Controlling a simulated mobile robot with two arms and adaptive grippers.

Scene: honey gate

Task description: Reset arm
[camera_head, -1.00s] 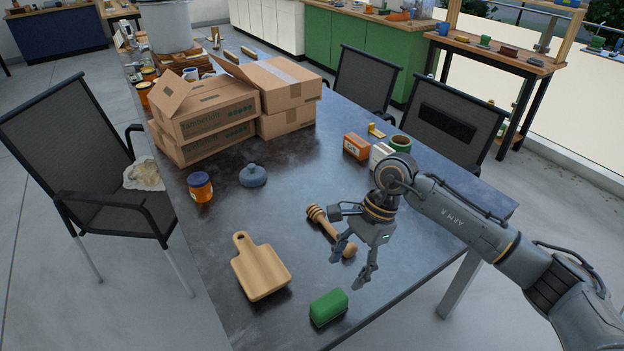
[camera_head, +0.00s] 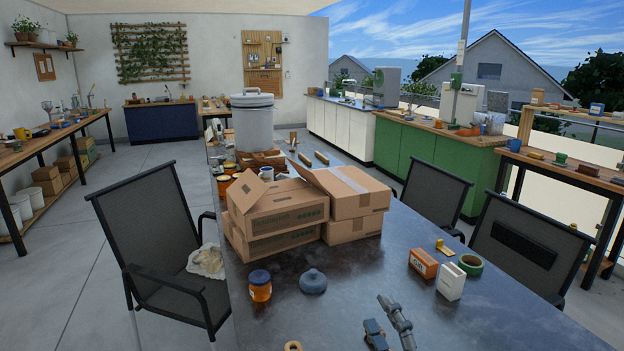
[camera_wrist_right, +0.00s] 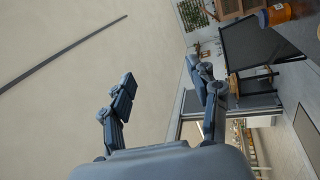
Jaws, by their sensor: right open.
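My right gripper (camera_head: 388,322) shows at the bottom of the head view, with its two dark grey fingers pointing up and spread apart above the table. The rest of my right arm is below the frame. In the right wrist view the same gripper (camera_wrist_right: 160,84) is open, with nothing between its fingers. That view is turned sideways and shows a pale surface behind the fingers. My left gripper is not in view.
The dark table (camera_head: 470,320) holds cardboard boxes (camera_head: 285,215), an orange jar (camera_head: 260,287), a grey lid (camera_head: 313,281), an orange box (camera_head: 423,262), a white box (camera_head: 451,281) and green tape (camera_head: 471,264). Chairs (camera_head: 160,235) stand on both sides.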

